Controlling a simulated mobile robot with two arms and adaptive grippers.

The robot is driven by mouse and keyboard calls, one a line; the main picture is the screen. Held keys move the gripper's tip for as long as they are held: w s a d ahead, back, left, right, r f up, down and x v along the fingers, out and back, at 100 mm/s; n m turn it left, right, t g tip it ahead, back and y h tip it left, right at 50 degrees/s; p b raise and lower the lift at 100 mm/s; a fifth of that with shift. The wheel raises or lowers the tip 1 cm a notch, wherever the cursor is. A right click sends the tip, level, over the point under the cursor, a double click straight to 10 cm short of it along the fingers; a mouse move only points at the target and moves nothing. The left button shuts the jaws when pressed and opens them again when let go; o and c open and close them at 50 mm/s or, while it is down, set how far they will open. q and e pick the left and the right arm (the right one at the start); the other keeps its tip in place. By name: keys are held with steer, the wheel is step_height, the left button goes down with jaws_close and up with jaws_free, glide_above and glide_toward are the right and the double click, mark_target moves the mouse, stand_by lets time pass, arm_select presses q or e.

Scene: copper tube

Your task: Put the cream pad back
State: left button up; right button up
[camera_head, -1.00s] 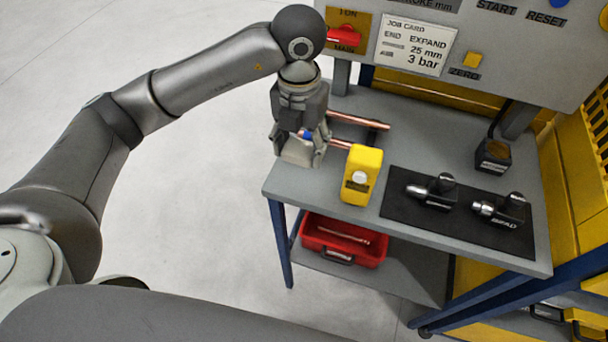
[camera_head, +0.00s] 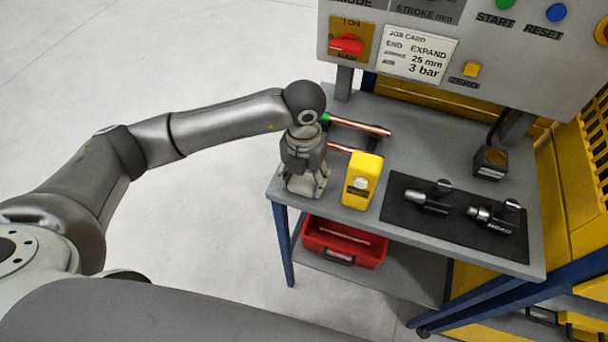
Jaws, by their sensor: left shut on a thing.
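My left gripper (camera_head: 303,183) is low at the front left corner of the grey bench (camera_head: 400,238), left of the yellow bottle-like block. Its fingers point down and are shut on a small pale thing that looks like the cream pad. The pad is mostly hidden by the fingers, and I cannot tell whether it touches the bench top. My right gripper is not in view.
The yellow block (camera_head: 364,170) stands close to the right of my left gripper. Copper tubes (camera_head: 358,125) lie behind it. A black mat (camera_head: 410,213) with two tools lies to the right. A red tray (camera_head: 343,245) is on the shelf below.

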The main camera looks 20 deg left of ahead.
mark_target(304, 180)
arm_select(q)
steer(key=shift+f, duration=0.2)
steer(key=o, duration=1)
steer(key=shift+r, duration=0.1)
steer(key=shift+r, duration=0.25)
steer(key=shift+w+r, duration=0.1)
steer(key=shift+r, duration=0.3)
steer(key=shift+r+b, duration=1.2)
steer(key=shift+r, duration=4.3)
